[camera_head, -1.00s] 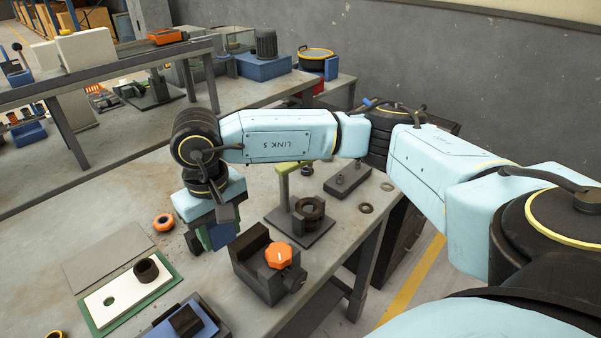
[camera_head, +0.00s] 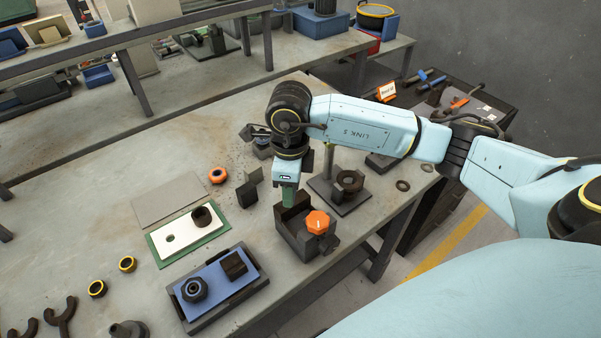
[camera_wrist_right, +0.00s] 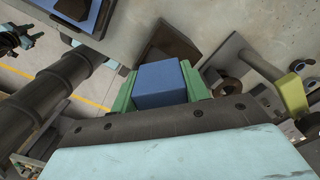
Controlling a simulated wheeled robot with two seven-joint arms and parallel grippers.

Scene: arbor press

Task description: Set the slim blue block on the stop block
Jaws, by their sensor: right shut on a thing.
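My right gripper (camera_head: 288,197) points down just above the dark block with the orange knob (camera_head: 317,222). In the right wrist view its green fingers (camera_wrist_right: 160,88) are shut on the slim blue block (camera_wrist_right: 158,84), one on each side. In the head view the fingers hide most of the blue block. A dark block (camera_wrist_right: 168,42) lies just beyond it in the wrist view. I cannot tell for sure which dark block is the stop block. The fingertips overlap the knobbed block in the head view, so contact is unclear. My left gripper is not in view.
A small dark grey block (camera_head: 247,194) and an orange ring (camera_head: 217,175) stand left of the gripper. A press stand with a green post (camera_head: 329,160) is close on the right. A white plate (camera_head: 186,232) and a blue plate (camera_head: 213,284) lie front left.

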